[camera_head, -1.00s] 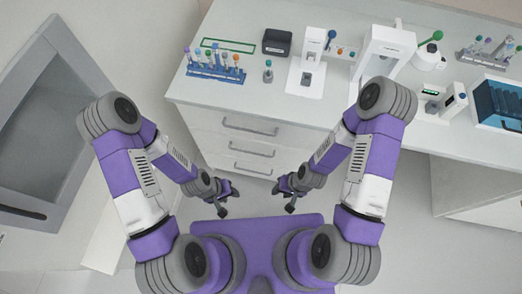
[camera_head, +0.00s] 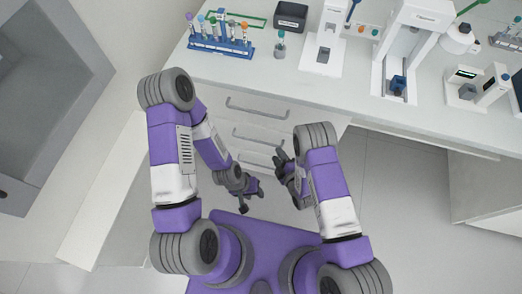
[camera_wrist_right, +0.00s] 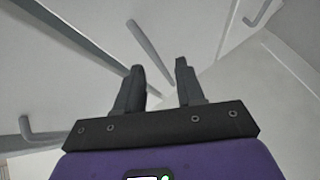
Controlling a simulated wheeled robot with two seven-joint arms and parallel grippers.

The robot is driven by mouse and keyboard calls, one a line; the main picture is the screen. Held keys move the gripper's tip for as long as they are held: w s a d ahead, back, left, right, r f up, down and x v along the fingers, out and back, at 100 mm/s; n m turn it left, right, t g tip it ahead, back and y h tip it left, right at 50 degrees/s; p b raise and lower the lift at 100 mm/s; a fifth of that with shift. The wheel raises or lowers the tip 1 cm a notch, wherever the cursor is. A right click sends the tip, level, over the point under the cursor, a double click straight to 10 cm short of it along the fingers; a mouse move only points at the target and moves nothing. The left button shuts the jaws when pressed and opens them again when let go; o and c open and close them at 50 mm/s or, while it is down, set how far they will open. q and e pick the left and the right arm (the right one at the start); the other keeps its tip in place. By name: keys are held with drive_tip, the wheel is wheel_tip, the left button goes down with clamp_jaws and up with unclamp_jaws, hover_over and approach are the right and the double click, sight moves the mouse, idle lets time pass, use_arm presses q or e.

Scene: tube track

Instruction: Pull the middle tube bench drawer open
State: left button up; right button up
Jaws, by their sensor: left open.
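The white tube bench (camera_head: 215,95) has a stack of three drawers with grey bar handles, all flush with the front. The middle drawer's handle (camera_head: 258,136) shows below the top handle (camera_head: 258,108). My right gripper (camera_head: 284,158) is in front of the lower drawers, partly covering the lowest one. In the right wrist view my right gripper (camera_wrist_right: 158,68) is open and empty, with a handle bar (camera_wrist_right: 147,42) just beyond its fingers, apart from them. My left gripper (camera_head: 254,199) is open and empty, lower and away from the drawers.
On the bench top stand a blue tube rack (camera_head: 222,47), a black box (camera_head: 291,16) and white instruments (camera_head: 325,45). A grey-framed unit (camera_head: 60,90) stands at the left. Open floor (camera_head: 400,190) lies right of the drawers.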

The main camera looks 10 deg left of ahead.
use_arm(q)
wheel_tip(320, 180, down, 4)
drive_tip(key=b, duration=0.3)
use_arm(e)
drive_tip(key=w+a+f+n+y, duration=0.1)
drive_tip(key=w+a+n, duration=0.3)
drive_tip(key=a, duration=0.4)
drive_tip(key=shift+w+a+y, duration=0.2)
drive_tip(key=shift+w+y, duration=0.1)
drive_tip(key=shift+y, duration=0.6)
clamp_jaws()
